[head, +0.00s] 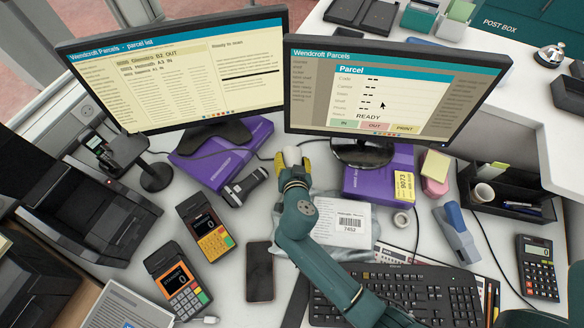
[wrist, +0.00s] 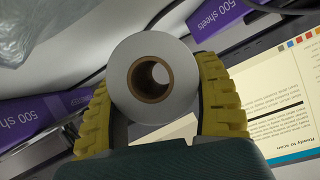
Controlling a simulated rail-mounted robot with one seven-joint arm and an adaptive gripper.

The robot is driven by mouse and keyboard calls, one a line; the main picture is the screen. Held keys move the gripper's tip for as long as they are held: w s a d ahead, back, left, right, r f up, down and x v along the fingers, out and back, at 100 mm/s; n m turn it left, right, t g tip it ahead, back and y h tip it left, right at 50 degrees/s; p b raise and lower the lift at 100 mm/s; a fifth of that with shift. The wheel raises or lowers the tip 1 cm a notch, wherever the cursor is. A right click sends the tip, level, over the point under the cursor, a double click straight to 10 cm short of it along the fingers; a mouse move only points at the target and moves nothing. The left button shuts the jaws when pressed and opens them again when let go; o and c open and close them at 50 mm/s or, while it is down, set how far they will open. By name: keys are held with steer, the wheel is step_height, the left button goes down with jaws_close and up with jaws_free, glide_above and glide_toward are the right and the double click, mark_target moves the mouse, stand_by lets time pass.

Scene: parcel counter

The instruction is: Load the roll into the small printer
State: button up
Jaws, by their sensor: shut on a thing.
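My gripper (head: 293,163) is in front of the monitors, near the middle of the head view. Its yellow fingers are shut on a white paper roll (head: 292,154). In the wrist view my gripper (wrist: 158,98) grips the roll (wrist: 183,96) from both sides, and its brown hollow core faces the camera. A black printer-like machine (head: 88,212) stands at the left. A larger black machine (head: 35,268) is partly cut off at the lower left. I cannot tell for certain which is the small printer or whether its cover is open. The roll is well away from both.
Two monitors (head: 180,65) (head: 395,95) stand behind the gripper. Card terminals (head: 206,228) (head: 177,282), a scanner on a stand (head: 152,175) and a black torch-like device (head: 245,186) lie between roll and printers. A wrapped parcel (head: 345,228) lies under my arm.

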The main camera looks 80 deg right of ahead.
steer(key=shift+f, duration=1.4)
steer(key=shift+b, duration=0.3)
steer(key=shift+f, duration=0.2)
steer(key=o, duration=1.3)
steer(key=shift+c, duration=0.2)
